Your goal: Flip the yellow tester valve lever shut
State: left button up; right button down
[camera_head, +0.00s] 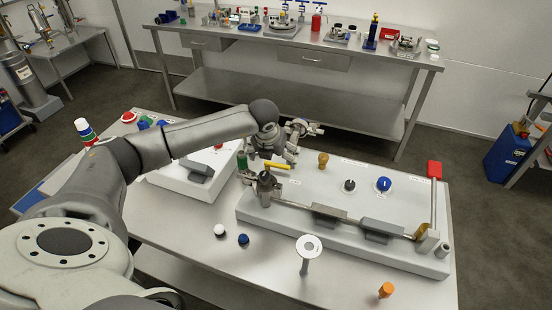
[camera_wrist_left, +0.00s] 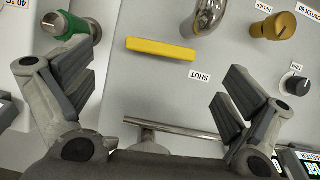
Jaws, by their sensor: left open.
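The yellow tester valve lever (camera_head: 277,166) is a short bar near the left end of the long grey panel box (camera_head: 330,187). In the left wrist view the lever (camera_wrist_left: 161,50) lies nearly level across the picture, with a SHUT label (camera_wrist_left: 200,75) below its right end. My left gripper (camera_head: 283,146) is above that end of the panel. In its wrist view the left gripper (camera_wrist_left: 155,88) is open and empty. Its fingers stand wide on both sides, with the lever between and beyond them. I cannot tell whether anything touches. My right gripper is not in view.
A green-handled fitting (camera_wrist_left: 68,26), a bent metal pipe (camera_wrist_left: 207,17) and a brass knob (camera_wrist_left: 272,25) surround the lever. A horizontal metal bar (camera_wrist_left: 175,130) lies nearer. Black and blue knobs (camera_head: 384,184) are further right. Loose white and blue balls (camera_head: 243,239) lie on the table's front.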

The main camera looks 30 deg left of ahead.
aim_at(277, 165)
pick_arm(q)
jog(key=shift+p+x, duration=0.55)
jog(key=shift+x, duration=1.75)
